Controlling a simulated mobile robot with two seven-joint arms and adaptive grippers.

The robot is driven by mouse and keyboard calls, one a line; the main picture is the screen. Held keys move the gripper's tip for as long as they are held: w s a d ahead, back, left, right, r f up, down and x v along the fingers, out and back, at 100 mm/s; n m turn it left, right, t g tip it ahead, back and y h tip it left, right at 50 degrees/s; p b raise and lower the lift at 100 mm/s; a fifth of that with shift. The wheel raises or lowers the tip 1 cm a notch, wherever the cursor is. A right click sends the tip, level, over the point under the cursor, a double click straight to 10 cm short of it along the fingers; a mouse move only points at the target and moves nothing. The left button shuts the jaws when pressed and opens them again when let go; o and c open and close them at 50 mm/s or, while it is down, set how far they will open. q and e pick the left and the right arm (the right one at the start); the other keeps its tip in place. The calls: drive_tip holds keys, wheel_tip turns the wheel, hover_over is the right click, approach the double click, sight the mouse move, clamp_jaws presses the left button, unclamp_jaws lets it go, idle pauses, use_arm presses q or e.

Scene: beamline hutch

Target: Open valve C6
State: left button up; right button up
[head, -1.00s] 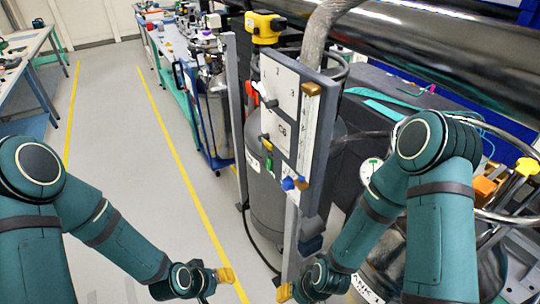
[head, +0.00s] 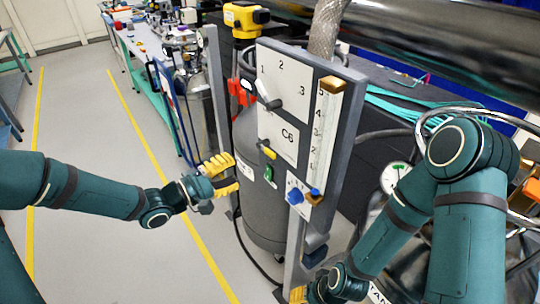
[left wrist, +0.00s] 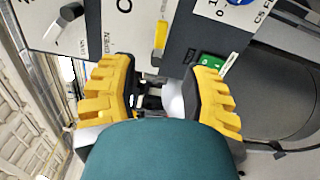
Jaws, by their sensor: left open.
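Valve C6 is a small yellow lever (head: 267,149) on the white plate marked C6 (head: 288,135), on the grey-framed upright panel. In the left wrist view the yellow lever (left wrist: 160,38) is ahead of the fingers, a little above the gap between them. My left gripper (head: 229,176) is open and empty, left of and slightly below the lever, apart from it. Its yellow fingers (left wrist: 160,70) also show in the left wrist view. My right gripper (head: 298,294) is low at the picture's bottom edge, mostly hidden, beneath the panel.
The panel also carries a grey lever (head: 268,97) by the numbers 1, 2, 3, a scale with a brass slider (head: 331,84) and a blue knob (head: 294,196). A green tag (head: 269,174) is near the lever. A grey tank (head: 262,215) stands behind.

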sight(268, 154)
use_arm(q)
drive_tip(key=b+x, duration=0.2)
drive_tip(key=x, duration=1)
drive_tip(key=shift+f, duration=0.1)
drive_tip(key=shift+a, duration=0.1)
clamp_jaws()
